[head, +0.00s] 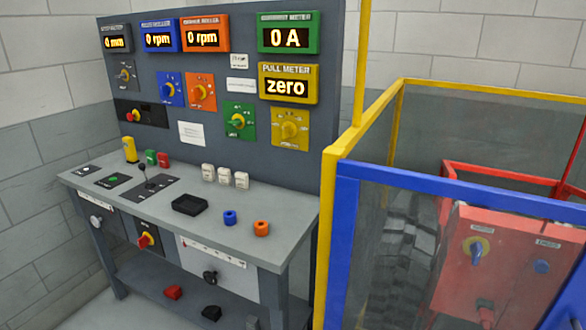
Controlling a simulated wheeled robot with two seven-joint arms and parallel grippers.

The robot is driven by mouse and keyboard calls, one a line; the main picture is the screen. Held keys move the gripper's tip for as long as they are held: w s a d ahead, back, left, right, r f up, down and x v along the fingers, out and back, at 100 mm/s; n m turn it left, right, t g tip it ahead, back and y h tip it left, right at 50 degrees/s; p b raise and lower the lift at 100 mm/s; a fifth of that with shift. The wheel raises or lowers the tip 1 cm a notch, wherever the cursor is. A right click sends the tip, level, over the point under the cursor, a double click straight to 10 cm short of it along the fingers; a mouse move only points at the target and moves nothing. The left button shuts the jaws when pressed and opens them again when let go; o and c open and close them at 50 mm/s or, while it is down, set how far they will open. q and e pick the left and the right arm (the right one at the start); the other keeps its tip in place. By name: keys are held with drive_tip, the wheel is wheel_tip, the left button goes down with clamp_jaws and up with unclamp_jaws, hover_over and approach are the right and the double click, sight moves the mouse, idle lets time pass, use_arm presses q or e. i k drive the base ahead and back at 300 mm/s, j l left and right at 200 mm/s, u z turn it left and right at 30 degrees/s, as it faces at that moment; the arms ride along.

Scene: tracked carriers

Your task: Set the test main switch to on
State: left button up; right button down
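Two red-and-yellow rotary switches could be the test main switch; I cannot read their labels. One switch (146,240) is on the front of the grey bench, below the worktop. The other switch (135,116) is on a black plate at the lower left of the upright panel. Their exact settings are too small to tell. The displays above are lit: the current meter (289,35) reads 0 A and the pull meter (288,84) reads zero. Neither of my grippers is in view.
The bench worktop (275,208) holds a black tray (190,205), blue and orange rings, several white blocks and small coloured blocks. A lower shelf (190,309) holds red and black pieces. A yellow-and-blue framed enclosure (330,235) with a red machine box (508,262) stands at the right.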

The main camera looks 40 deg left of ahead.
sight(143, 241)
drive_tip(key=u, duration=2.1)
